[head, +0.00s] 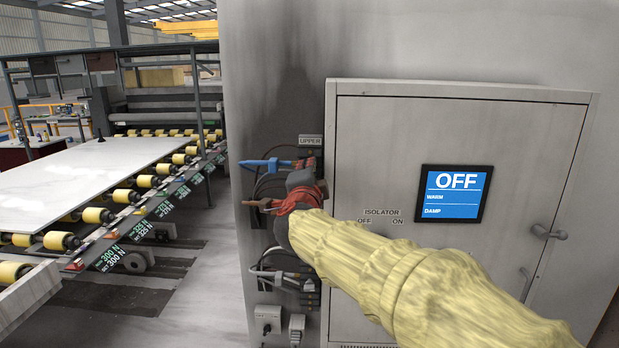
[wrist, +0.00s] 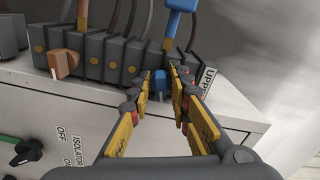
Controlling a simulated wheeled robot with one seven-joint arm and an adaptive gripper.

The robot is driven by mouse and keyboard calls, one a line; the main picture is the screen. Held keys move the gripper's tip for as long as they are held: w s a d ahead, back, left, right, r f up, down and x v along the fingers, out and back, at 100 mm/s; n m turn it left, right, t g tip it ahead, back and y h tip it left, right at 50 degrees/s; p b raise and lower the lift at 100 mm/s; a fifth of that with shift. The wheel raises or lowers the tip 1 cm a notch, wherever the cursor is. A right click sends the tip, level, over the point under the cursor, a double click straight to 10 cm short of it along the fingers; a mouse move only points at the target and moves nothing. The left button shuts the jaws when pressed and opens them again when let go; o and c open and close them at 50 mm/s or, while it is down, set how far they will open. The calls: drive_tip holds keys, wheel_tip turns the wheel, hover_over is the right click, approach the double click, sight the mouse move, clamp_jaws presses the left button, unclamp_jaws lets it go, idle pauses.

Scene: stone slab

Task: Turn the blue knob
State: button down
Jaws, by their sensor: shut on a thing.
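The small blue knob (wrist: 159,84) sits on a row of dark grey terminal blocks (wrist: 112,58) in the wrist view. My gripper (wrist: 163,79) has one finger on each side of the knob and is shut on it. In the head view my gripper (head: 303,188) is at the terminal strip on the left side of the cabinet door, below the UPPER label (head: 310,140). The blue knob is hidden there behind my gripper and arm.
A blue-handled lead (head: 265,163) and an orange-brown one (head: 258,203) stick out nearby, with dark cables. A screen (head: 452,194) reading OFF, WARM, DAMP is on the cabinet door (head: 460,120). A black switch (wrist: 27,152) is by the ISOLATOR label. A roller conveyor with a slab (head: 90,175) stands left.

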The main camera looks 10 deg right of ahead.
drive_tip(key=shift+m, duration=0.3)
idle(0.4)
drive_tip(key=c, duration=1.9)
unclamp_jaws()
drive_tip(key=shift+s, duration=0.1)
drive_tip(key=v, duration=1.1)
drive_tip(key=shift+s+a, duration=0.2)
drive_tip(key=shift+s, duration=0.15)
